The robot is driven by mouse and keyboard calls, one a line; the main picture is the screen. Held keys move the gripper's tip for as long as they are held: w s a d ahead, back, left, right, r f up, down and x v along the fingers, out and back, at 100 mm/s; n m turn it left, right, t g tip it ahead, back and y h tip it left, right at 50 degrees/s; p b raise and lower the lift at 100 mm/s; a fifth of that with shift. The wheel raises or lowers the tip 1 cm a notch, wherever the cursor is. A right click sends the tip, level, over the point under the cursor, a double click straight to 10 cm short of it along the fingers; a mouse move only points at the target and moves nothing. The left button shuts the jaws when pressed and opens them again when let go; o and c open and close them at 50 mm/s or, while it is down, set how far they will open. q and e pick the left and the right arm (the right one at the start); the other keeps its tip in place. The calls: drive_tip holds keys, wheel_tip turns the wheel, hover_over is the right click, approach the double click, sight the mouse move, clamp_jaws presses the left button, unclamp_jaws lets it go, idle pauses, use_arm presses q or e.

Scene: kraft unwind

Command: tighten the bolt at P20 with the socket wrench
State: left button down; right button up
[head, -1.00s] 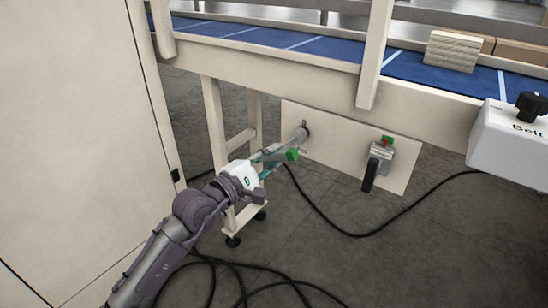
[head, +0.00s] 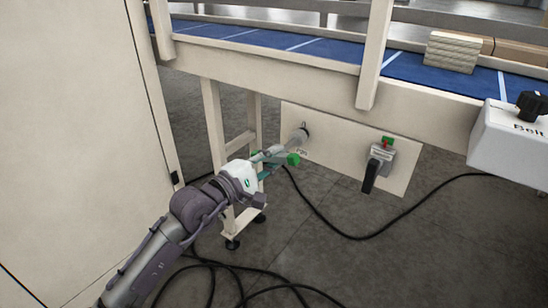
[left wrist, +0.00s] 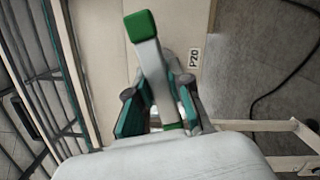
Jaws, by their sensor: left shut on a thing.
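The socket wrench (head: 290,142) has a grey body and a green handle end (left wrist: 142,26). My left gripper (head: 276,158) is shut on it; in the left wrist view its teal fingers (left wrist: 158,105) are on either side of the grey handle. The wrench's far end reaches the left part of a cream panel (head: 340,140) under the conveyor, at a dark round spot. The bolt is hidden there, and I cannot tell whether the socket is seated. The P20 label (left wrist: 194,57) is on the panel beside the wrench. My right gripper is not in view.
A grey switch box (head: 382,153) with a black handle is on the panel's right side. The conveyor frame (head: 270,72) overhangs the panel, and a leg (head: 214,125) stands left of it. A tall cream cabinet (head: 75,130) is at the left. Black cables (head: 340,231) lie on the floor.

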use_arm(q)
drive_tip(key=shift+r, duration=0.1)
drive_tip(key=shift+s+a, duration=0.2)
drive_tip(key=shift+p+v, duration=0.35)
drive_tip(key=shift+v, duration=0.45)
drive_tip(key=shift+s+a, duration=0.35)
drive_tip(key=shift+s, duration=0.25)
drive_tip(key=shift+s+a, duration=0.4)
drive_tip(key=shift+s, duration=0.25)
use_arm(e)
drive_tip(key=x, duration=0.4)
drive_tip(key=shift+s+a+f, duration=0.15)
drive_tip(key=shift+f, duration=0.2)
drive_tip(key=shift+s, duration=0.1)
